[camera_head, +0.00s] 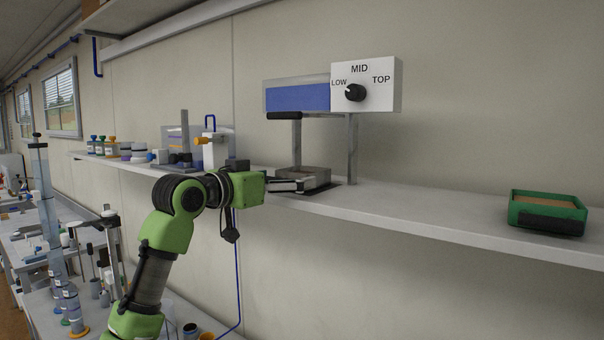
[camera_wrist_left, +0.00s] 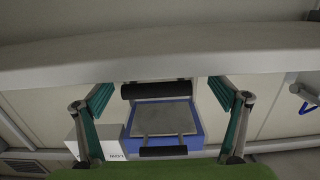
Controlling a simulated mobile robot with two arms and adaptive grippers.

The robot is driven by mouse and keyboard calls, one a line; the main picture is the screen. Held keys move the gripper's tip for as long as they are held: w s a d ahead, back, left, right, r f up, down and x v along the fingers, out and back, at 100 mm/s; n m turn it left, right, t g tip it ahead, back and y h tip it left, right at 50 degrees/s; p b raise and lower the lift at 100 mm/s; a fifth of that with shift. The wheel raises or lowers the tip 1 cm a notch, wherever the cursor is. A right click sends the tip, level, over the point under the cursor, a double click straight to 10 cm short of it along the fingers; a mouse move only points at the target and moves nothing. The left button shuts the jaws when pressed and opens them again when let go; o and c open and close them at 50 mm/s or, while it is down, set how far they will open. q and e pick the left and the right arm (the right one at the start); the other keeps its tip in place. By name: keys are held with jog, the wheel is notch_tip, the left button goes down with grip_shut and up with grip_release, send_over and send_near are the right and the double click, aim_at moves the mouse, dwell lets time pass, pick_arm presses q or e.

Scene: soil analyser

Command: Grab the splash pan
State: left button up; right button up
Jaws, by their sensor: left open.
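A shallow grey pan (camera_head: 316,176), which looks like the splash pan, sits on the shelf under the analyser. In the left wrist view, which appears upside down, a grey flat surface (camera_wrist_left: 163,118) shows with a black handle bar (camera_wrist_left: 155,90) at its shelf-side edge. My left gripper (camera_head: 303,185) is level with the shelf at the front of the pan. In the left wrist view its open teal fingers (camera_wrist_left: 164,98) stand to either side of the black bar, with nothing between them gripped. Contact cannot be told. My right gripper is out of view.
The analyser's blue housing (camera_head: 297,97) and white LOW/MID/TOP dial box (camera_head: 380,72) stand above the pan on grey posts (camera_head: 352,150). A green tray (camera_head: 520,205) lies farther right on the shelf (camera_head: 440,208). Lab items crowd the shelf's left; clear shelf lies between analyser and tray.

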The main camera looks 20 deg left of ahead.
aim_at(290, 175)
pick_arm(q)
jog(key=w+p, duration=0.1)
jog(key=w+d+p, duration=0.1)
jog(key=w+p, duration=0.1)
jog(key=shift+w+d+r, duration=0.3)
jog(key=shift+d+r, duration=0.05)
jog(key=shift+d, duration=0.05)
jog(key=shift+w+d+f, duration=0.15)
jog(key=shift+w+f, duration=0.05)
jog(key=shift+w, duration=0.2)
jog(key=shift+s, duration=0.1)
jog(key=c, duration=1.6)
